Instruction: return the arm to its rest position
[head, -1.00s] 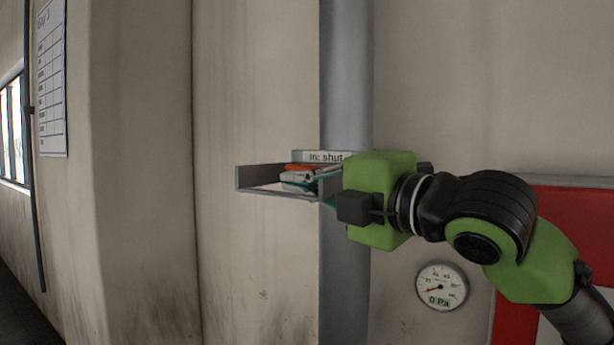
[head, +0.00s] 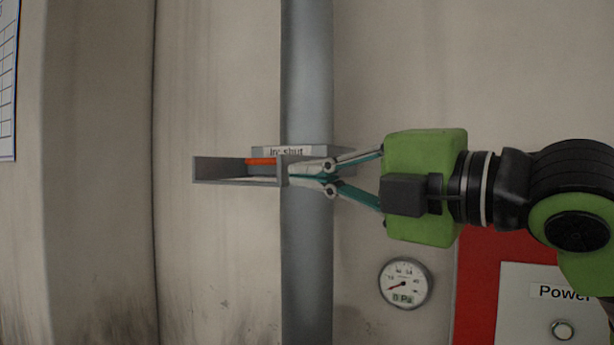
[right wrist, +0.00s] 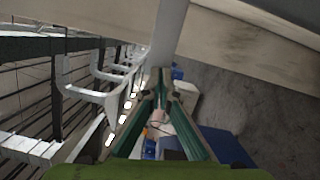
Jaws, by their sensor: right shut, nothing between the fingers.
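My right arm with its green gripper (head: 288,172) comes in from the right. Its slim grey and teal fingers are together and hold nothing. The fingertips show at the right end of a grey open-fronted bracket (head: 235,182) on the wall; I cannot tell whether they touch it. An orange bar (head: 261,161) lies inside the bracket, left of the fingertips. In the right wrist view the two teal fingers (right wrist: 158,80) converge. My left gripper is not in view.
A vertical grey pipe (head: 307,60) runs behind the bracket. A round gauge (head: 405,283) hangs below the gripper. A red panel with a grey "Power" plate (head: 545,313) is at lower right.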

